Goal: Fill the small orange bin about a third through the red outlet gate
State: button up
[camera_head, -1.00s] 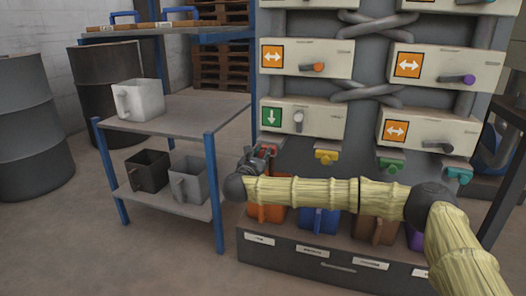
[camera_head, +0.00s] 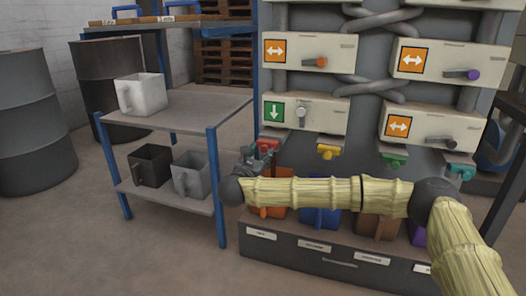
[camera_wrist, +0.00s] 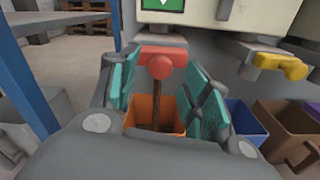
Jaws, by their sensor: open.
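The red outlet gate (camera_head: 268,145) sits below the drawer with the green down-arrow label. In the wrist view its red handle and round knob (camera_wrist: 160,65) show between my open fingers, with no clear grip on it. My gripper (camera_head: 258,162) is beside and just below the gate. The small orange bin (camera_wrist: 172,108) stands under the outlet, partly hidden by my arm in the head view (camera_head: 277,212). A thin brown stream (camera_wrist: 156,105) runs from behind the knob down into the bin. The fill level is hard to tell.
Yellow (camera_head: 327,152), green (camera_head: 393,160) and teal (camera_head: 460,172) gates line up to the right. A blue bin (camera_wrist: 246,120) and a brown bin (camera_wrist: 285,125) stand beside the orange one. A blue-post shelf (camera_head: 214,190) with pitchers is close on the left.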

jog(key=v, duration=0.8)
grip_shut()
dwell(1.0)
jog(key=shift+x, duration=2.9)
